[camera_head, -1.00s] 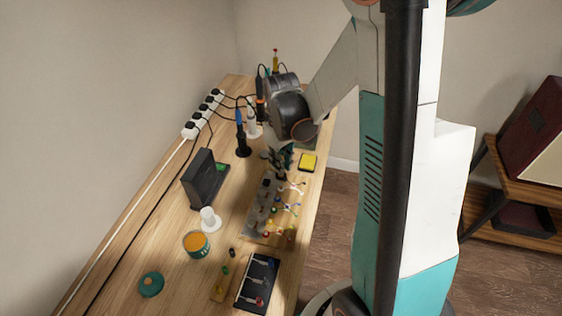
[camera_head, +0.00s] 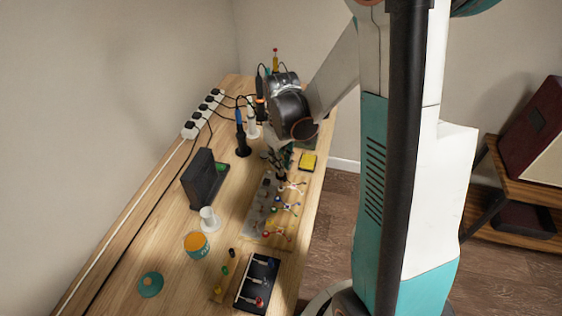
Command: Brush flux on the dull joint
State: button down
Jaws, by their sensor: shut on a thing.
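My gripper (camera_head: 281,163) points down over the far end of a grey metal plate (camera_head: 254,222) on the workbench. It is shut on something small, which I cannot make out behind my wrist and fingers. The plate carries several dark knobs and coloured parts with wires (camera_head: 287,208) along its right side. Which joint is dull is too small to tell. An open teal tin with orange contents (camera_head: 196,244), perhaps the flux, stands at the near left. A teal lid (camera_head: 150,284) lies in front of it.
A black case (camera_head: 200,178), a white spool-like stand (camera_head: 208,219) and a power strip (camera_head: 203,113) stand left of the plate. A yellow sponge-like block (camera_head: 308,162) lies near the right edge. A black tray (camera_head: 247,291) is in front. Upright tools (camera_head: 241,135) stand behind.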

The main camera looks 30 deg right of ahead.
jog(key=shift+r, duration=0.1)
jog(key=shift+r+p, duration=2.5)
jog(key=shift+r, duration=0.9)
jog(key=shift+d, duration=0.1)
jog(key=d+r, duration=0.2)
jog(key=d, duration=0.5)
jog(key=shift+d+p, duration=0.4)
jog(key=shift+p, duration=0.05)
